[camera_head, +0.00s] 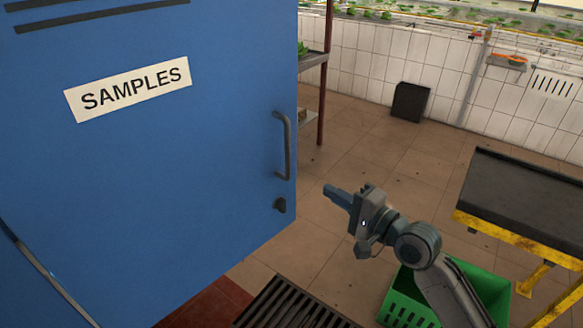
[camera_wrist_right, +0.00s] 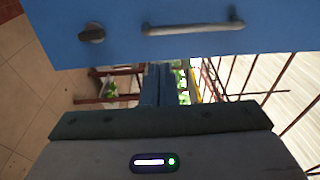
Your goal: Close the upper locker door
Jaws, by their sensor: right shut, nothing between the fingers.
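The upper locker door (camera_head: 150,190) is a large blue panel with a white SAMPLES label (camera_head: 128,89). It fills the left half of the head view and stands open. A grey bar handle (camera_head: 287,145) and a dark knob (camera_head: 280,205) sit near its right edge. My right gripper (camera_head: 328,190) is shut and empty, just right of that edge, near knob height; I cannot tell whether it touches the door. In the right wrist view, the shut fingers (camera_wrist_right: 159,84) point toward the door (camera_wrist_right: 250,20) with its handle and knob. My left gripper is not in view.
A green crate (camera_head: 395,306) stands on the floor below my right arm. A black-topped table with a yellow frame (camera_head: 525,195) is at the right. A floor grate (camera_head: 290,308) lies below the door. A dark bin (camera_head: 410,101) stands by the tiled wall.

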